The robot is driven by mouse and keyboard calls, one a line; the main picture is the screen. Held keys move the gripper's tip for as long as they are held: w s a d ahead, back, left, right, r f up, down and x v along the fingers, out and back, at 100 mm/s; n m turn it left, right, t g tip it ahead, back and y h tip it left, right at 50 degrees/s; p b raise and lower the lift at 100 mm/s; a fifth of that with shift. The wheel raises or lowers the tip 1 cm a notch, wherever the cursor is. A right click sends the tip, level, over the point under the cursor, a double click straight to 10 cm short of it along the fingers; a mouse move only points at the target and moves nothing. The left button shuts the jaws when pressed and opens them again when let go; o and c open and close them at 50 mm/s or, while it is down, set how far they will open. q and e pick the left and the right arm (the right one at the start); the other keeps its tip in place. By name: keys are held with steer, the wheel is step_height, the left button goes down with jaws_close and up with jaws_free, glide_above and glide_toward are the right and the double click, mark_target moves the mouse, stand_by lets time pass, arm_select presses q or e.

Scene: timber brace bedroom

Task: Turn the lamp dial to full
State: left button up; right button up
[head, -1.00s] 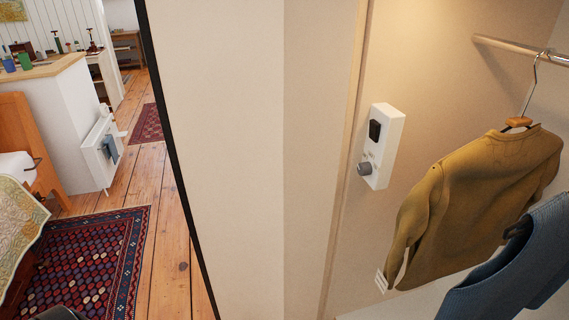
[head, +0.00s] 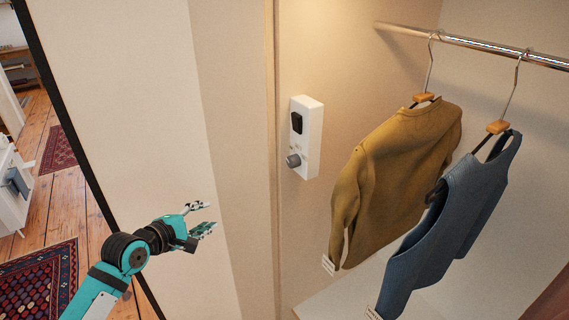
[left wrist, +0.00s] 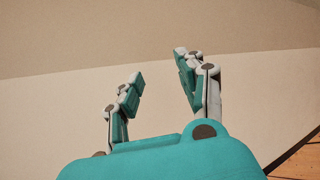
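The lamp dial (head: 293,161) is a grey knob on the lower part of a white control box (head: 313,128). The box is fixed to the inner side wall of the wardrobe and has a black switch (head: 296,123) above the dial. My left gripper (head: 206,217) is open and empty, in front of the pale panel, to the left of and below the dial and apart from it. In the left wrist view its two fingers (left wrist: 160,85) are spread with only pale wall beyond them; the dial is not in that view. My right gripper is not in view.
A mustard sweater (head: 400,160) and a blue vest (head: 455,215) hang from a metal rail (head: 480,46) to the right of the box. The pale panel (head: 150,110) stands left of the wardrobe opening. A patterned rug (head: 45,285) lies on the wooden floor at left.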

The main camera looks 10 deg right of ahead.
arm_select(q)
steer(key=s+d+r+h, duration=0.2)
steer(key=d+r, duration=0.1)
steer(key=r, duration=0.5)
steer(key=n+g+h, duration=0.1)
steer(key=g+h, duration=0.1)
glide_toward(289, 163)
steer(key=p+x, duration=0.2)
steer(key=x, duration=0.6)
steer(key=shift+d+p, duration=0.2)
steer(key=shift+p, duration=0.2)
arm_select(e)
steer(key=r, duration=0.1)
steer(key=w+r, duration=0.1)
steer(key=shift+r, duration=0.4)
arm_select(q)
jaws_close()
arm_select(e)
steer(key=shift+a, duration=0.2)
